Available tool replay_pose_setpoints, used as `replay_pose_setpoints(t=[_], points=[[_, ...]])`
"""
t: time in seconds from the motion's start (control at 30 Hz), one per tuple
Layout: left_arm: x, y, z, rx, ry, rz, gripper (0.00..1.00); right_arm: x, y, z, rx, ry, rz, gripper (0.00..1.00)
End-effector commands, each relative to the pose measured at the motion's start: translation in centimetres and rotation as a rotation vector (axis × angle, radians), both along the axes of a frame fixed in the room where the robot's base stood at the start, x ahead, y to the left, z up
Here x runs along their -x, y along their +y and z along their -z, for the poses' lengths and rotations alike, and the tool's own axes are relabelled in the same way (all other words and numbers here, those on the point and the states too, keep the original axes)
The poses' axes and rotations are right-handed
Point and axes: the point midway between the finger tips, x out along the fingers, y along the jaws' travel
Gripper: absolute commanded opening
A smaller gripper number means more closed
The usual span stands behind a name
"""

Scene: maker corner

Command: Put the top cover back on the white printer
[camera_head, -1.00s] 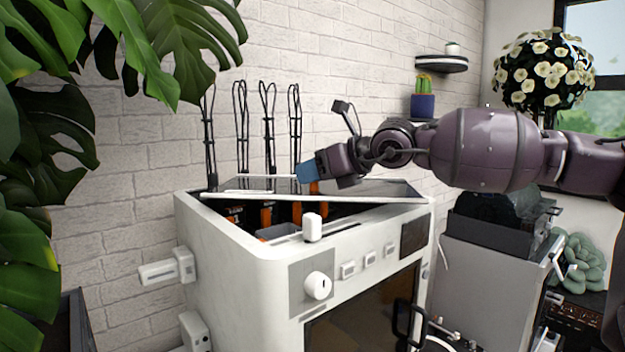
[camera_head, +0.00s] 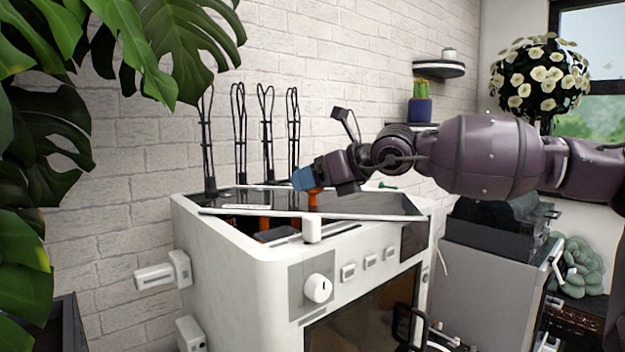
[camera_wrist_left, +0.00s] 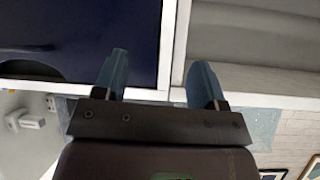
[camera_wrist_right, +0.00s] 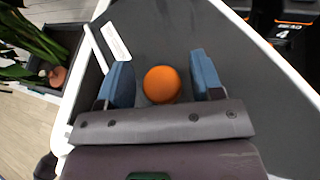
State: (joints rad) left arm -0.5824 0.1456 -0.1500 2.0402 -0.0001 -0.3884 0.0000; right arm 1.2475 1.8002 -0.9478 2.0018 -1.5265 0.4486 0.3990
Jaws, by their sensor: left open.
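The white printer (camera_head: 235,240) stands at the middle of the head view. Its top cover (camera_head: 370,203), a dark panel with a white rim and an orange knob (camera_head: 313,198), lies skewed across the printer's top. My right gripper (camera_head: 304,179) is just above the knob. In the right wrist view the knob (camera_wrist_right: 162,84) sits between its open fingers with gaps on both sides. My left gripper (camera_wrist_left: 161,80) is open and empty, outside the head view.
A white spool-like knob (camera_head: 312,230) stands at the printer's front top edge. Black looped stalks (camera_head: 240,140) rise behind the printer. Large plant leaves (camera_head: 40,150) hang at the left. A grey machine (camera_head: 480,270) stands close at the right.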

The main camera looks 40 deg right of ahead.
Motion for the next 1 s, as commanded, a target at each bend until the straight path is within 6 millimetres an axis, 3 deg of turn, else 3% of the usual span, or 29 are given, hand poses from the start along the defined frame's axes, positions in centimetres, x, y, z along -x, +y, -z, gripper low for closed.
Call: replay_pose_setpoints(t=[0.33, 0.57, 0.7, 1.0], points=[[0.0, 0.0, 0.1, 0.0, 0.004, 0.0, 0.65, 0.0, 0.0, -0.2, 0.0, -0.001, 0.0, 0.65], [-0.3, 0.1, -1.2, -0.001, -0.008, -0.001, 0.65, 0.1, 0.0, -1.9, -0.001, -0.006, 0.0, 0.65], [0.1, 0.2, -0.6, -0.001, 0.004, -0.003, 0.65, 1.7, -0.9, -2.1, 0.001, -0.001, 0.004, 0.65], [0.4, 0.2, -1.2, -0.001, -0.002, -0.007, 0.65, 5.6, -2.6, -3.9, 0.003, -0.001, 0.004, 0.65]])
